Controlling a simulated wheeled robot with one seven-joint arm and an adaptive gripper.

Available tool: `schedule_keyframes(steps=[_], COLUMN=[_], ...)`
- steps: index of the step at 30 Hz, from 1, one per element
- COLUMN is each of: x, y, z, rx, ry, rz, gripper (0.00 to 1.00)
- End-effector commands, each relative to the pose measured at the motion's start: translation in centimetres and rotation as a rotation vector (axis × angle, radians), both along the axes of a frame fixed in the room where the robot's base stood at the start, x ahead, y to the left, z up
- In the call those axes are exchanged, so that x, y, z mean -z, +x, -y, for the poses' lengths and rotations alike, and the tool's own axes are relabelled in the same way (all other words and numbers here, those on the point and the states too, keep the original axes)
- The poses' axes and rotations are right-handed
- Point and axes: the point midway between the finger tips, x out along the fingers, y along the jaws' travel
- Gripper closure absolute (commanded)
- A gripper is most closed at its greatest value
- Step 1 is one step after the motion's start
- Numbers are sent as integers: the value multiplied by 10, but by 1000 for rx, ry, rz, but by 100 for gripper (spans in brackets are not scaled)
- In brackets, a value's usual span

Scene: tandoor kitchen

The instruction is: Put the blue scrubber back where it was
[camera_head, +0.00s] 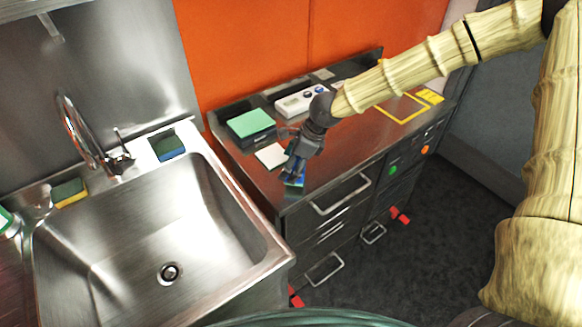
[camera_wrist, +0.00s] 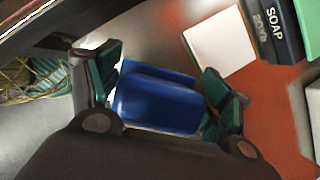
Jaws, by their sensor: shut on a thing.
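The blue scrubber (camera_wrist: 157,103) is between the two fingers of my gripper (camera_wrist: 160,82), which is shut on it. In the head view, my gripper (camera_head: 293,172) points down over the front part of the dark steel counter (camera_head: 330,165), with a bit of the blue scrubber (camera_head: 296,182) showing below the fingers. Whether the scrubber touches the counter I cannot tell. A white square (camera_head: 270,155) lies on the counter just behind and left of my gripper; it also shows in the wrist view (camera_wrist: 220,42).
A dark soap box with a green top (camera_head: 250,124) and a white device (camera_head: 300,101) stand behind the gripper. A sink (camera_head: 150,240) is at left; a dark blue sponge (camera_head: 168,146) and a yellow-green sponge (camera_head: 70,192) lie on its rim. A yellow-outlined area (camera_head: 405,108) is at right.

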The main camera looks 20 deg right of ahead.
Motion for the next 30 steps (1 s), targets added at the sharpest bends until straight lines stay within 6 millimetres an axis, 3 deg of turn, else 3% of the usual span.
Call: schedule_keyframes(steps=[5, 11, 12, 15, 30], x=[19, 22, 23, 22, 16], y=[0, 0, 0, 0, 0], z=[0, 0, 0, 0, 2], rx=[-2, -1, -1, -1, 1], ry=[-1, -1, -1, -1, 1], rz=[0, 0, 0, 0, 3], gripper=[41, 41, 16, 0, 0])
